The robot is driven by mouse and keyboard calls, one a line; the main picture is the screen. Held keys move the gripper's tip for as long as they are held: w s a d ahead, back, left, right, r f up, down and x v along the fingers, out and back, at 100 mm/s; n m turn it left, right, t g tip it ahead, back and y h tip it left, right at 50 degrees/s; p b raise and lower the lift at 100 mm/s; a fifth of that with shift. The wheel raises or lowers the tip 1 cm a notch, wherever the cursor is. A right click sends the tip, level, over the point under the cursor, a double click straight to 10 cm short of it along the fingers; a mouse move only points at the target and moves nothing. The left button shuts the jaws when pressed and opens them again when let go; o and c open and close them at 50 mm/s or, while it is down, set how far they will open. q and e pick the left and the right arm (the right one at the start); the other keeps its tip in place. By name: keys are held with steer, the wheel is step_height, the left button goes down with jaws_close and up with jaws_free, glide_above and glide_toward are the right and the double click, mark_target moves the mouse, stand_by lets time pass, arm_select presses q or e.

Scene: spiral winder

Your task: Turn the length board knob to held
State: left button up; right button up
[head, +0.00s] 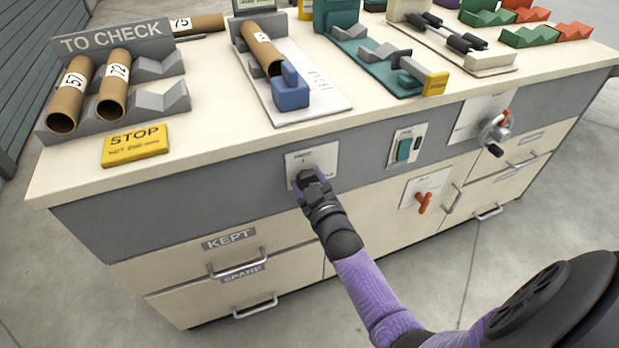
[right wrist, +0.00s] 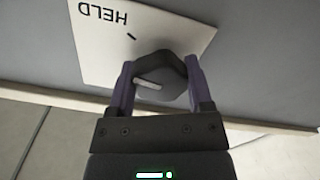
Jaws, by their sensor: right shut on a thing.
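The length board knob (right wrist: 172,68) is a dark grey faceted knob on a white plate (right wrist: 95,58) on the bench's grey front panel. In the right wrist view, the plate shows the word HELD upside down with a short black tick beside it. The knob's white pointer line (right wrist: 147,85) lies toward the left, below that tick and not in line with it. My right gripper (head: 307,181) is shut on the knob, with a purple finger on either side (right wrist: 160,80). In the head view, it hides most of the knob. My left gripper is not in view.
To the right on the bench front are a green switch (head: 404,149), a red-handled lever (head: 424,197) and a crank (head: 495,131). Drawers marked KEPT (head: 229,239) lie below. A board with a tube and blue block (head: 290,90) lies on the benchtop above.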

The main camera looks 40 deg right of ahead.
steer(key=m, duration=0.2)
steer(key=shift+m+p, duration=0.3)
steer(key=shift+m, duration=0.7)
steer(key=o, duration=1.1)
steer(key=shift+c, duration=0.2)
steer(key=shift+o, duration=1)
steer(key=p+v, duration=0.4)
steer(key=v, duration=0.6)
